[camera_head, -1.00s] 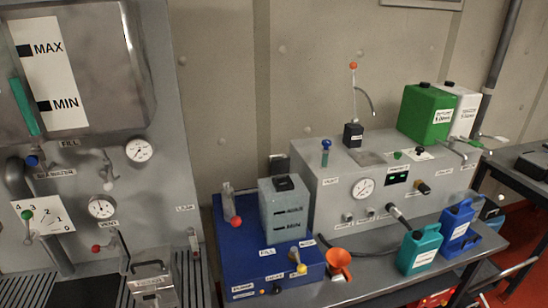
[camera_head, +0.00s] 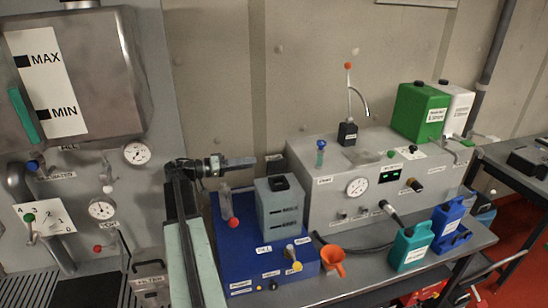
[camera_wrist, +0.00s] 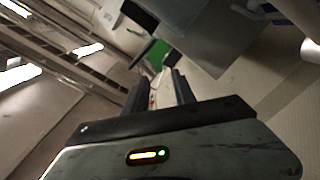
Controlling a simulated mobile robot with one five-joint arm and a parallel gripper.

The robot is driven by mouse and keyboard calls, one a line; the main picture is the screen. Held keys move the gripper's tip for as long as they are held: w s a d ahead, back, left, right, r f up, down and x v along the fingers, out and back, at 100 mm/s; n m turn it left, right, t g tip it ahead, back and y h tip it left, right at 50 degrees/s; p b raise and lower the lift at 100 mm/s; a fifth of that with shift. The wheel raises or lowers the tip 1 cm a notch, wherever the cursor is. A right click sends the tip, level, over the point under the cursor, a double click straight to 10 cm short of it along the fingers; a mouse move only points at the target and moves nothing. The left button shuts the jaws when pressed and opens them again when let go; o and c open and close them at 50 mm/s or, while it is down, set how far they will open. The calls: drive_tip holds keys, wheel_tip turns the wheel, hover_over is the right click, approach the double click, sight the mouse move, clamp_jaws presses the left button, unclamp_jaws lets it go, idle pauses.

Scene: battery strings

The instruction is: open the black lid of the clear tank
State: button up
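The clear tank (camera_head: 280,215) looks grey and see-through, with dark level marks on its front. It stands upright on the blue pump unit. Its black lid (camera_head: 281,183) sits on the tank's top. My gripper (camera_head: 252,161) is to the left of the lid and a little above it in the head view, pointing right, and does not appear to touch it. In the wrist view my gripper (camera_wrist: 158,88) shows two dark fingers apart with nothing between them. I cannot make out the lid in the wrist view.
The blue pump unit (camera_head: 230,250) also carries a red-ended lever (camera_head: 233,222) and a yellow knob (camera_head: 297,266). A grey console (camera_head: 330,195) stands close behind and right of the tank.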

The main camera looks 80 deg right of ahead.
sight(268, 158)
drive_tip(key=shift+m+g, duration=0.4)
drive_tip(key=x, duration=0.6)
drive_tip(key=r+x, duration=0.1)
drive_tip(key=x, duration=0.3)
drive_tip(key=shift+s+a+r, duration=0.1)
drive_tip(key=shift+s+a, duration=0.05)
clamp_jaws()
drive_tip(key=shift+a, duration=0.1)
idle(0.6)
